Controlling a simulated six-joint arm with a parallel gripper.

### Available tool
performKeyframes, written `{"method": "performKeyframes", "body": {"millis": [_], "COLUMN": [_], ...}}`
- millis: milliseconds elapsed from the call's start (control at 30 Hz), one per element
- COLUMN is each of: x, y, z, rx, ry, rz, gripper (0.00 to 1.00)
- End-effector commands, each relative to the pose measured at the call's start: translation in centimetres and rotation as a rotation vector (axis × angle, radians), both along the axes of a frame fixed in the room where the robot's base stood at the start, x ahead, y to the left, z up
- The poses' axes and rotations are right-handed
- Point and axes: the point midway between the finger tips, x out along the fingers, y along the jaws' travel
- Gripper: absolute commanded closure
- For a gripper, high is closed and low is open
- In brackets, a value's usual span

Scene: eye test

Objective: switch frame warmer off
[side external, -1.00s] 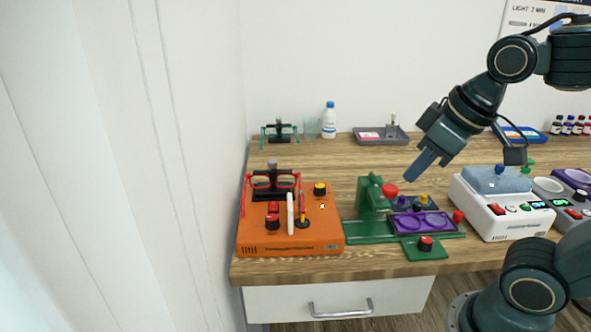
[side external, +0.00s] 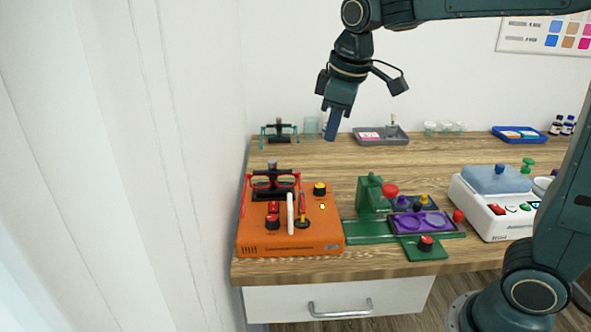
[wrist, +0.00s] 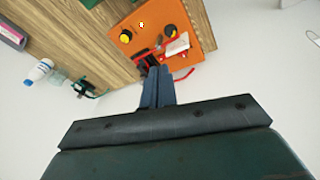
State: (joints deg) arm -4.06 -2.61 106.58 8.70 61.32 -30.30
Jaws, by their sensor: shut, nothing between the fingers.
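The frame warmer appears to be the orange box (side external: 290,245) at the left end of the bench. The box also shows in the wrist view (wrist: 150,18), with the lit lamp (wrist: 141,24). My gripper (side external: 330,138) is shut and empty, in the air above and apart from the box. In the wrist view its fingers (wrist: 158,70) overlap the box's edge.
Red glasses (side external: 243,195) on a black stand rise at the box's back. A green press (side external: 371,197) with a purple tray stands right of it, then a white machine (side external: 505,222). A grey tray (side external: 398,141) lies behind. Bare wood lies between.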

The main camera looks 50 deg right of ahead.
Motion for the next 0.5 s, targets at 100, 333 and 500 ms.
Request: {"method": "performKeyframes", "body": {"millis": [100, 333, 500], "x": [2.2, 6.1, 8.8], "y": [0.3, 0.8, 1.4], "z": [-0.6, -2.0, -3.5], "rx": [-0.016, -0.042, -0.058], "ry": [0.029, 0.08, 0.118], "rz": [0.043, 0.125, 0.187], "gripper": [1.0, 1.0, 1.0]}}
